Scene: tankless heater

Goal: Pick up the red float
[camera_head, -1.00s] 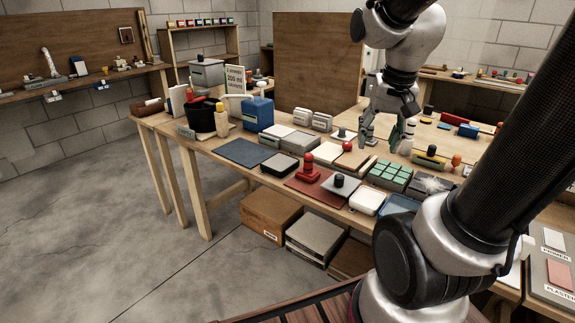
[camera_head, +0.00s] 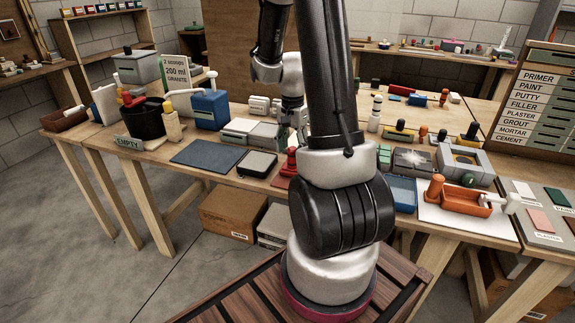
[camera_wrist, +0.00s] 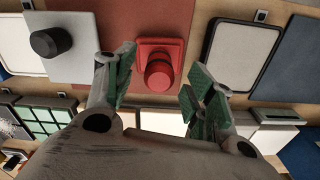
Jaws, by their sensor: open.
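The red float (camera_wrist: 160,58) has a square base and a rounded upright handle. In the wrist view it lies on the dark red mat (camera_wrist: 115,20), between and beyond my fingertips. In the head view only part of the red float (camera_head: 290,162) shows, the rest hidden behind my arm. My gripper (camera_wrist: 160,78) is open and empty, its green-padded fingers to either side of the float's handle in the picture. In the head view my gripper (camera_head: 292,128) hangs over the bench just above the float; contact is not visible.
A grey float with a black knob (camera_wrist: 50,43) lies left of the red float in the wrist view, and a black-rimmed tray (camera_wrist: 243,57) lies to its right. A blue box (camera_head: 211,108) and black bucket (camera_head: 144,118) stand farther left.

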